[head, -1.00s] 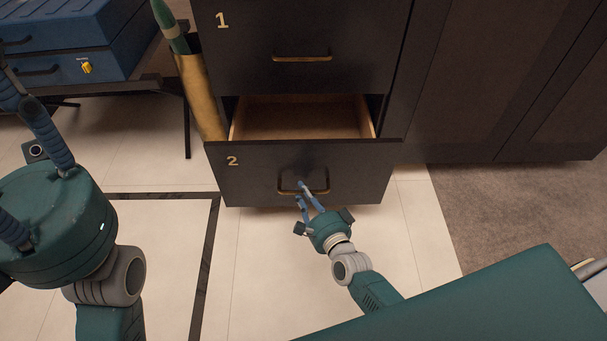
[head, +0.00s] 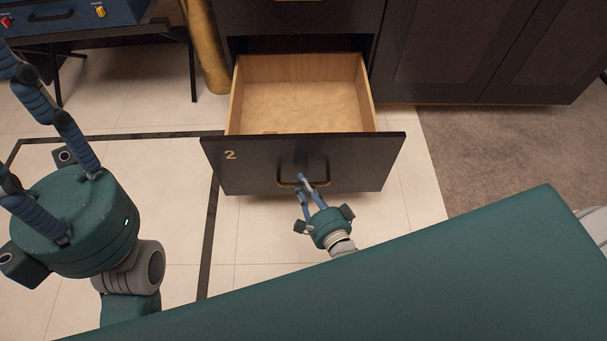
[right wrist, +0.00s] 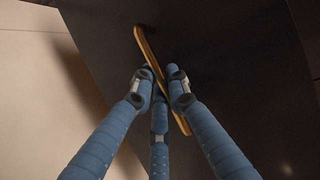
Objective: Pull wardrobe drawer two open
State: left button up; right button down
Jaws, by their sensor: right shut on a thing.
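Drawer two (head: 340,165) of the dark wardrobe is pulled well out, with its pale wooden inside (head: 300,95) showing and looking empty. A brass handle (head: 289,184) sits on its front. My right gripper (head: 304,184) is shut on this handle. In the right wrist view its blue fingers (right wrist: 158,85) close around the brass handle bar (right wrist: 184,124). My left gripper (head: 45,195) is at the left of the head view, away from the drawer, with its blue fingers spread apart and nothing between them.
A blue case (head: 75,14) lies on a dark rack (head: 110,32) at the upper left. A golden-brown wrapped object (head: 207,50) leans beside the wardrobe. Dark cabinet doors (head: 470,50) stand at right. The tiled floor before the drawer is clear.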

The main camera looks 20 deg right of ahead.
jog(key=shift+s+a, duration=0.15)
jog(key=shift+s, duration=0.35)
jog(key=c, duration=1.7)
grip_release()
jog(key=shift+v, duration=3.8)
